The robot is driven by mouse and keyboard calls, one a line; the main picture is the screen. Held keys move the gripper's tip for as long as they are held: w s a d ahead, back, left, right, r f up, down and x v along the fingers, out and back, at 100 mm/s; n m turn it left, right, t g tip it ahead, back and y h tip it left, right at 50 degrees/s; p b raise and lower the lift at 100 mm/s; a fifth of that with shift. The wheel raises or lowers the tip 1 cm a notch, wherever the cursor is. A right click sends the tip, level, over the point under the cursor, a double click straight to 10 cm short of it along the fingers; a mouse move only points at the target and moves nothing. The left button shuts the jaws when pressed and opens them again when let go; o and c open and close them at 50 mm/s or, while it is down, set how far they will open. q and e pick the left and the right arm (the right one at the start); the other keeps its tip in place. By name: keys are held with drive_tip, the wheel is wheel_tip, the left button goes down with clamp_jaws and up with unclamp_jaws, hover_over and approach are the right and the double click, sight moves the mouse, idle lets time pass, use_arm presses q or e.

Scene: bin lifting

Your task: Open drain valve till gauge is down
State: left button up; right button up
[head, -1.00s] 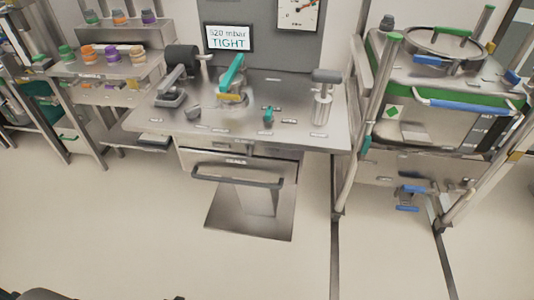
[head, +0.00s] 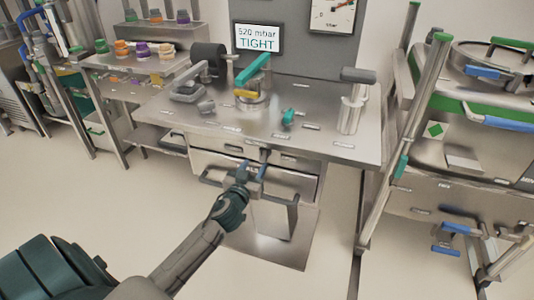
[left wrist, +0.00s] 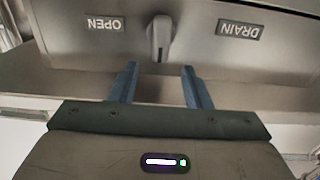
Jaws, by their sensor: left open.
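The drain valve (left wrist: 160,40) is a small grey lever on a steel front panel, between "OPEN" and "DRAIN" labels that appear upside down in the left wrist view. In the head view it is a small dark shape (head: 265,155) on the bench front. My left gripper (left wrist: 160,80) is open, its two blue fingers pointing at the lever with a gap; it also shows in the head view (head: 254,169), in front of the bench. The round gauge (head: 335,12) is cut off at the top, with a red needle. The display (head: 257,38) reads "520 mbar TIGHT". My right gripper is out of view.
The steel bench (head: 220,120) carries a teal-handled clamp (head: 253,68), a small teal part (head: 288,117) and a cylinder post (head: 352,105). A drawer-like handle crosses the front below. A frame with a vessel (head: 450,110) stands right; a shelf with colored caps (head: 140,50) stands left.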

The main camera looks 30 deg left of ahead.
sight(262, 154)
use_arm(q)
drive_tip(key=p+x, duration=0.1)
drive_tip(key=x, duration=0.7)
drive_tip(key=shift+w+f, duration=0.1)
drive_tip(key=shift+w, duration=0.15)
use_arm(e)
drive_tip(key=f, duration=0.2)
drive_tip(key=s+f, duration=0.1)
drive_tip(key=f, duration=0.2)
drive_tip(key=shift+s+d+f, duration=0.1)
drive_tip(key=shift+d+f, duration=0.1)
use_arm(q)
drive_tip(key=c, duration=0.7)
